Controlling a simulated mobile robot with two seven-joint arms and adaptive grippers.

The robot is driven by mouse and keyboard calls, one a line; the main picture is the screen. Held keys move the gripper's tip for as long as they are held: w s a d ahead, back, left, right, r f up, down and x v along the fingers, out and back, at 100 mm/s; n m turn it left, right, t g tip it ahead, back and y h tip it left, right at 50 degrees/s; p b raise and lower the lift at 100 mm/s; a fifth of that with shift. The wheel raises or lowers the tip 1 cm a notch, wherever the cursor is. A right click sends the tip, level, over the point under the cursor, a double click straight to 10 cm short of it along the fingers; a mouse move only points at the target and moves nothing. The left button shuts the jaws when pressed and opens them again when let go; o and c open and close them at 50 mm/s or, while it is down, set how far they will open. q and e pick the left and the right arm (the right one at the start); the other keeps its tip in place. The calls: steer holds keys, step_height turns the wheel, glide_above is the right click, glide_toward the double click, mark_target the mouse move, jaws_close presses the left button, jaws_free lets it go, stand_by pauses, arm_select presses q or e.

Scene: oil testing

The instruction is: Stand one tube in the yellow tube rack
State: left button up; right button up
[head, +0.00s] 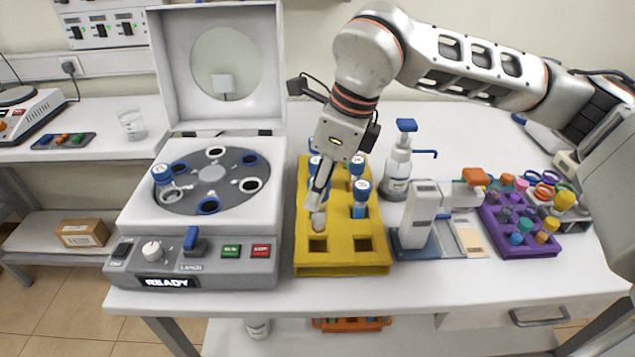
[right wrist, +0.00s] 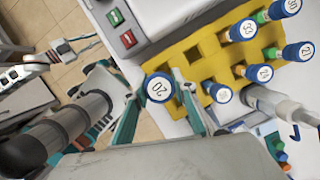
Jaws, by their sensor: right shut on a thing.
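The yellow tube rack (head: 342,268) stands on the bench in the middle of the head view, and it also shows in the right wrist view (right wrist: 165,60). Several blue-capped tubes stand in it, one of them at its right side (head: 361,198). Two front holes are empty. My right gripper (head: 318,205) points down over the rack's left side. I cannot tell whether the held tube's lower end is inside a hole.
A centrifuge (head: 250,257) with its lid up stands left of the rack, with a blue-capped tube (head: 163,176) in its rotor. A white pump bottle (head: 397,165), a small white device (head: 420,215) and a purple rack (head: 520,248) stand to the right.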

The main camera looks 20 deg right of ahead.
mark_target(318, 221)
steer(key=shift+w+f, duration=0.1)
steer(key=shift+f, duration=0.5)
steer(key=shift+f+b, duration=0.65)
steer(key=shift+f, duration=0.5)
steer(key=shift+r, duration=0.1)
steer(key=shift+w+f+b, duration=0.1)
steer(key=shift+f+b, duration=0.2)
steer(key=shift+b, duration=0.1)
steer(key=shift+f+b, duration=1.25)
steer(key=shift+f, duration=1.1)
stand_by(1.0)
